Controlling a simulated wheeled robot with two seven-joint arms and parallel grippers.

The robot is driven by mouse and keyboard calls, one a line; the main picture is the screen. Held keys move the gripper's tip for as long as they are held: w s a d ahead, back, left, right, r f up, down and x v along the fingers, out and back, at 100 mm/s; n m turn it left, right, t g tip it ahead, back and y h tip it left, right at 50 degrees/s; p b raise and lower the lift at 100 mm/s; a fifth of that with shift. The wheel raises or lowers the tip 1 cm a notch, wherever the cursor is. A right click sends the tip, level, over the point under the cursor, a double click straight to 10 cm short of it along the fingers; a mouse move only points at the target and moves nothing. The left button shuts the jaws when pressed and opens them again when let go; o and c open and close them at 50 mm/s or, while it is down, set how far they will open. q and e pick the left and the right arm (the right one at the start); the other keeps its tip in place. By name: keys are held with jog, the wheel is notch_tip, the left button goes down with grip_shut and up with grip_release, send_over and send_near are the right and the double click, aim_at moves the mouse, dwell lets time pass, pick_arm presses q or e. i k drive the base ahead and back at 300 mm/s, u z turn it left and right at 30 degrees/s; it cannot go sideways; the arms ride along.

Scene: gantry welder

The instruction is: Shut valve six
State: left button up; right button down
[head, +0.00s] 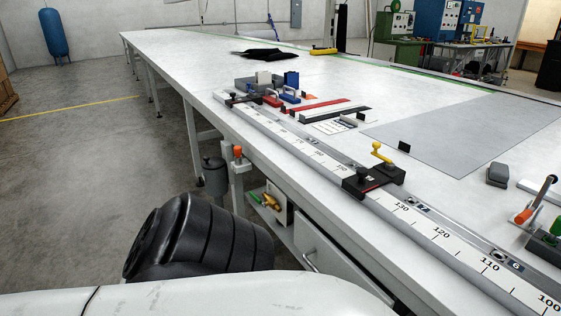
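I cannot single out valve six with certainty. A small plate marked 6 (511,264) sits on the rail along the table's near edge, at the right. Beyond it, near the right edge, stands a lever with an orange base (524,216) and a tilted metal rod with a dark tip. A dark block with an orange part (545,243) is cut off by the frame edge beside it. Neither gripper is in view. A white and black ribbed part of my own arm fills the bottom left.
The long white table (330,85) carries a ruler rail (440,237) with a black stop and yellow handle (381,153). Small tools and blocks (270,88) lie farther left. Below the edge are an orange-topped fitting (238,152) and a drawer (340,275). The floor at left is clear.

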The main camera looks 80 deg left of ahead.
aim_at(259, 201)
jog(key=u, duration=2.7)
jog(key=i, duration=0.7)
jog(key=k, duration=1.4)
jog(key=u, duration=1.1)
jog(key=i, duration=1.35)
jog(key=z, duration=0.35)
